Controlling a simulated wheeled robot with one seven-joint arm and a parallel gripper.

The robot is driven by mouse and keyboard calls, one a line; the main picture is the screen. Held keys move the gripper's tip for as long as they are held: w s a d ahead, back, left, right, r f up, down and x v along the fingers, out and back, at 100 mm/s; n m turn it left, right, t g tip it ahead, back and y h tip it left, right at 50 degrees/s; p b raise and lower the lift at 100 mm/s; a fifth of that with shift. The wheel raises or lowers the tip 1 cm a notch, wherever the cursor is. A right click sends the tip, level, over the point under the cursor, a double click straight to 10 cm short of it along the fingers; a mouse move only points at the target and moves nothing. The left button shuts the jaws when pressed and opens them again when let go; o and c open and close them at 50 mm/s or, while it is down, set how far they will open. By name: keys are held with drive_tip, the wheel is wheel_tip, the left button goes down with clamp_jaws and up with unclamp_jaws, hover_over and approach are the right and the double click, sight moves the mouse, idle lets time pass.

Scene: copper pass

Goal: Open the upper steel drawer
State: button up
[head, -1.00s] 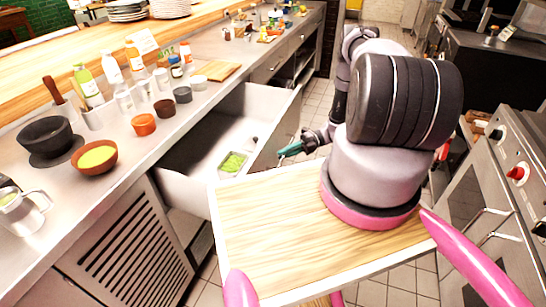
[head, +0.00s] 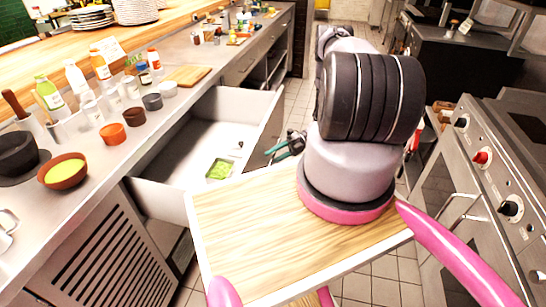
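The upper steel drawer (head: 190,143) stands pulled well out from the counter at the middle left in the head view. Its inside is open to view, with a small tray of green contents (head: 220,170) and a small dark item in it. Its outer front face (head: 266,135) is seen edge-on, and its handle cannot be made out. My gripper (head: 284,148), with green fingers, is just outside the drawer front, to its right. Whether it touches the drawer or its handle is unclear. The fingers are too small to tell open from shut.
The steel counter (head: 105,165) at left carries bottles (head: 102,68), jars, bowls and a cutting board (head: 187,76). A steel oven with knobs (head: 485,175) stands close on the right. A tiled aisle (head: 379,265) runs between them, largely filled by my body.

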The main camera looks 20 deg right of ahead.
drive_tip(key=w+d+r, duration=0.1)
drive_tip(key=d, duration=0.9)
drive_tip(key=shift+w+d+r, duration=0.2)
drive_tip(key=shift+d+r, duration=0.05)
drive_tip(key=shift+d, duration=0.05)
